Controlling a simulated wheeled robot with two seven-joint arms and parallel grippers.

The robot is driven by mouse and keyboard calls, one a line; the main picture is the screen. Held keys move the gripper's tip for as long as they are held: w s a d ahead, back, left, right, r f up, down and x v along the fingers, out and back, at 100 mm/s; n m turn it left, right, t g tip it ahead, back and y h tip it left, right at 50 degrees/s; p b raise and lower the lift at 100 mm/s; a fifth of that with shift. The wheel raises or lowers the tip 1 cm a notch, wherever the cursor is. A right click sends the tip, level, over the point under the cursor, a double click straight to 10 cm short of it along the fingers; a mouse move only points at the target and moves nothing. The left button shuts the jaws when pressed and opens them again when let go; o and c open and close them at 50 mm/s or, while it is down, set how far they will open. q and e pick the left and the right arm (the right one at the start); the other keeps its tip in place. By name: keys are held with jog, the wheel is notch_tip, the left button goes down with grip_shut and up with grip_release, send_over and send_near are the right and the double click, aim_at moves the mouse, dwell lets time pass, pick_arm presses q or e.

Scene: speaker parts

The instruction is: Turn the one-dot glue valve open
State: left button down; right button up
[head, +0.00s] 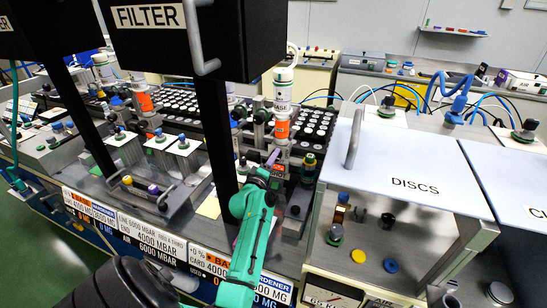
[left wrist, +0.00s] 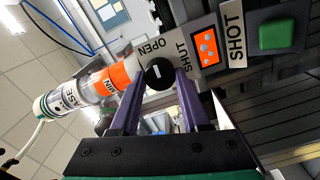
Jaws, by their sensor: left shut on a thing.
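In the left wrist view, a round black valve knob (left wrist: 159,73) with a short white mark sits on a grey plate lettered OPEN and SHUT. I cannot tell which word the mark points to. An orange tag (left wrist: 206,47) with pale dots is beside SHUT; their number is unclear. My left gripper (left wrist: 160,84) has its purple fingers shut on the knob, one on each side. In the head view my left gripper (head: 271,161) is at the machine below a bottle with an orange band (head: 282,128); its fingers and arm hide the knob there. My right gripper is not in view.
A green button (left wrist: 277,33) labelled SHOT is close to the valve. A black FILTER box (head: 200,40) on a dark post stands left of my left gripper. The DISCS cabinet (head: 400,160) is to the right. A similar orange-banded bottle (head: 144,101) stands farther left.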

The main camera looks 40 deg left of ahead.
pick_arm(q)
jog(key=shift+n, duration=0.5)
jog(key=shift+c, duration=1.9)
grip_release()
jog(key=shift+s, duration=0.1)
jog(key=p+v, duration=0.3)
jog(key=v, duration=1.1)
jog(key=shift+s, duration=0.3)
